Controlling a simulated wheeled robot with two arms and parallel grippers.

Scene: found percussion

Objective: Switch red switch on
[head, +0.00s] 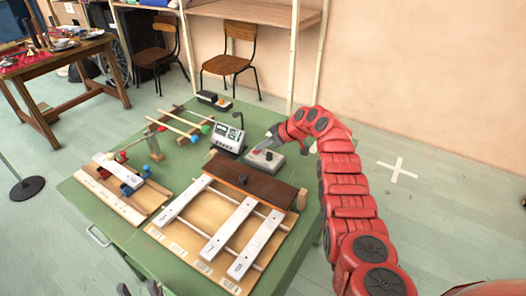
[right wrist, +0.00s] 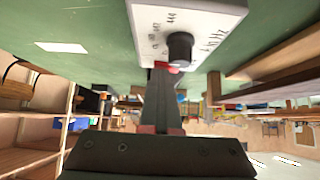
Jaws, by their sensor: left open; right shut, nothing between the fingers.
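A light grey box (head: 264,161) sits on the green table at its right side. In the right wrist view this box (right wrist: 200,20) has printed markings and a black knob (right wrist: 180,46). A small red switch (right wrist: 168,67) shows at the box's edge, partly hidden by my fingertips; which way it is set I cannot tell. My right gripper (head: 264,146) is shut and empty, its tips at the red switch; it also shows in the right wrist view (right wrist: 163,75). I cannot tell whether they touch. My left gripper (head: 138,290) is open at the bottom edge, partly cut off.
A meter box (head: 228,137) stands left of the switch box. A brown wooden block (head: 245,179) and a frame with metal bars (head: 216,232) lie in front. Another small device (head: 214,101) is at the table's back. A smaller bar frame (head: 118,190) lies left.

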